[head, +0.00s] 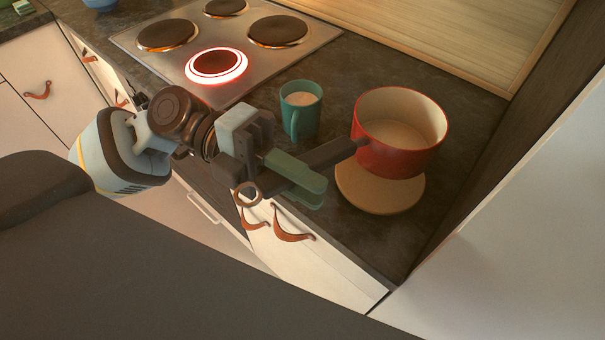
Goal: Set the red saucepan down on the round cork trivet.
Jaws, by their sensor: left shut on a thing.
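The red saucepan (396,160) is at the right of the head view, with a cream inside and a dark handle (325,158) pointing left. The round cork trivet (380,194) lies on the dark counter beneath the pan, and its front part shows. The pan appears to be over the trivet's back part; whether it touches the trivet or hangs just above it, I cannot tell. My left gripper (306,182), with green fingers, is shut on the saucepan's handle. My right gripper is not in view.
A teal mug (300,108) with a pale content stands close to the left of the pan. Behind it is a hob (268,60) with one front plate glowing red (217,66). A wall (500,150) bounds the counter at right. Drawers with leather pulls (290,226) are below.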

